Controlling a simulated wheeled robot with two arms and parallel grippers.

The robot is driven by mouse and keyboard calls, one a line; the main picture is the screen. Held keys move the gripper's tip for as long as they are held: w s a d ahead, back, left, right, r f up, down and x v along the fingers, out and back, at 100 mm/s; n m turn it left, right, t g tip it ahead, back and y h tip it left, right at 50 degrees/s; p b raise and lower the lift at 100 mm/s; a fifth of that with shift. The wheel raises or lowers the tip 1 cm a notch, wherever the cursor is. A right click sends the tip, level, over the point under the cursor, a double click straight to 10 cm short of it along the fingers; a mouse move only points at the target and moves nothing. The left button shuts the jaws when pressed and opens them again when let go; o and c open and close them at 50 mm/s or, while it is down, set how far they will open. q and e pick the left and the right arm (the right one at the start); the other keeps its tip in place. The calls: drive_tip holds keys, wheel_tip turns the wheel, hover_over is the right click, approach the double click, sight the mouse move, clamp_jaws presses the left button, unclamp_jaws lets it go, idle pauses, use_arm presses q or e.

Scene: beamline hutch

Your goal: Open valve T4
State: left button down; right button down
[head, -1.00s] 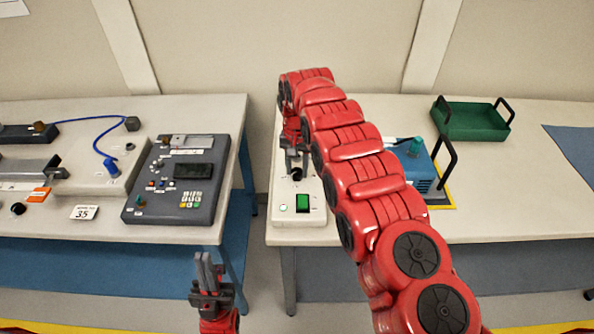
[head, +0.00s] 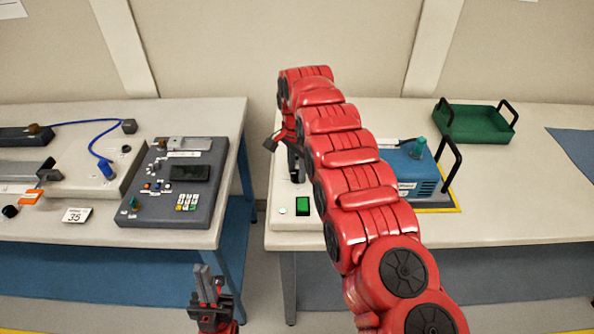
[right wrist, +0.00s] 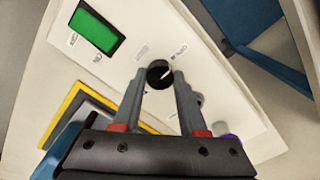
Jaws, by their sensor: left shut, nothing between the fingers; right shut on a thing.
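A white control box (head: 281,215) stands at the left front of the right-hand table, with a green lit switch (head: 303,206). In the right wrist view this switch (right wrist: 95,29) is at the upper left, and a round black knob (right wrist: 158,72) with a white pointer line is on the panel. My right gripper (right wrist: 160,80) is shut on the black knob, one finger on each side. The panel's small lettering is unreadable, so I cannot confirm T4. My left gripper (head: 206,274) is shut and empty, low in front of the tables.
A blue device (head: 412,172) with a green knob and black handle sits on a yellow-edged mat right of my arm. A green tray (head: 474,124) is at the back.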

sight(297, 173)
drive_tip(key=shift+w+r, duration=0.1)
drive_tip(key=shift+r, duration=0.05)
idle(0.3)
drive_tip(key=shift+c, duration=2.2)
unclamp_jaws()
drive_tip(key=shift+r, duration=0.3)
wheel_tip(297, 173, up, 6)
drive_tip(key=shift+d+r+p, duration=0.1)
drive_tip(key=shift+d+p, duration=0.05)
drive_tip(key=shift+p, duration=1.1)
wheel_tip(297, 173, up, 10)
drive_tip(key=p, duration=1)
drive_tip(key=shift+r+p, duration=0.25)
drive_tip(key=shift+p, duration=0.05)
drive_tip(key=shift+f, duration=0.1)
